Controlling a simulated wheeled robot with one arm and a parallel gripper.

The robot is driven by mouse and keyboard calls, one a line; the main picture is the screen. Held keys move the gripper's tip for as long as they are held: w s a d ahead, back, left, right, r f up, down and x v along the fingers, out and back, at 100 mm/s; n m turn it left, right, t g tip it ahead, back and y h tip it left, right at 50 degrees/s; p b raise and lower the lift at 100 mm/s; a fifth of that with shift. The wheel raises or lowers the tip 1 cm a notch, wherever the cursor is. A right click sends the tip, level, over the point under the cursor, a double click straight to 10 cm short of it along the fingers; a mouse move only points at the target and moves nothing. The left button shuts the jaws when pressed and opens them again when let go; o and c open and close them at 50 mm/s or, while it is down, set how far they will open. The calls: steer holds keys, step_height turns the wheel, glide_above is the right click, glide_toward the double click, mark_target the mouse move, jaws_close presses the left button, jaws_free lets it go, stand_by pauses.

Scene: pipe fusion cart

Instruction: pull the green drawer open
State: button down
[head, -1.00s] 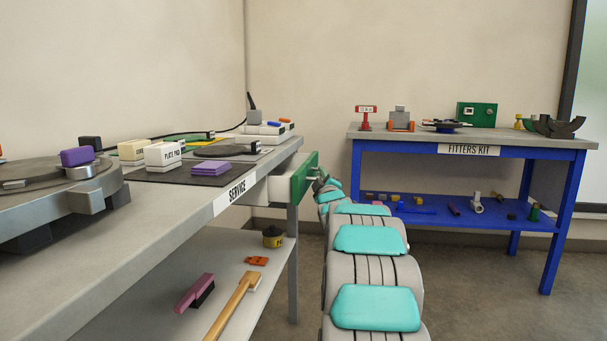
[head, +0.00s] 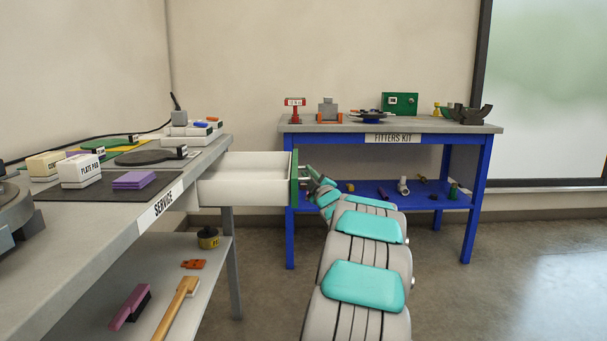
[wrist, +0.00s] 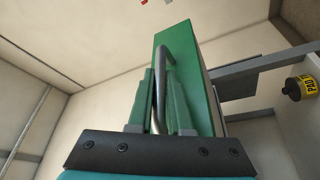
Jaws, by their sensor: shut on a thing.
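The green drawer (head: 294,179) has a green front and a white box, and it stands well out from the right end of the service bench. Its inside shows and looks empty in the head view. In the wrist view the green front (wrist: 190,60) rises ahead of me, with a grey bar handle (wrist: 161,70) on it. My gripper (wrist: 164,92) has its two green fingers on either side of the handle and is shut on it. In the head view my gripper (head: 309,174) is small and partly hidden at the drawer front.
The service bench (head: 120,222) runs along the left, with pads and blocks on top and a brush and mallet on its lower shelf. The blue fitters kit table (head: 390,128) stands behind. The floor (head: 480,290) at the right is clear.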

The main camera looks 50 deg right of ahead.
steer(key=c, duration=1.1)
jaws_free()
steer(key=b+v, duration=0.1)
steer(key=v, duration=0.6)
steer(key=shift+s+a+f, duration=0.1)
steer(key=shift+s+a, duration=0.05)
steer(key=shift+s, duration=0.2)
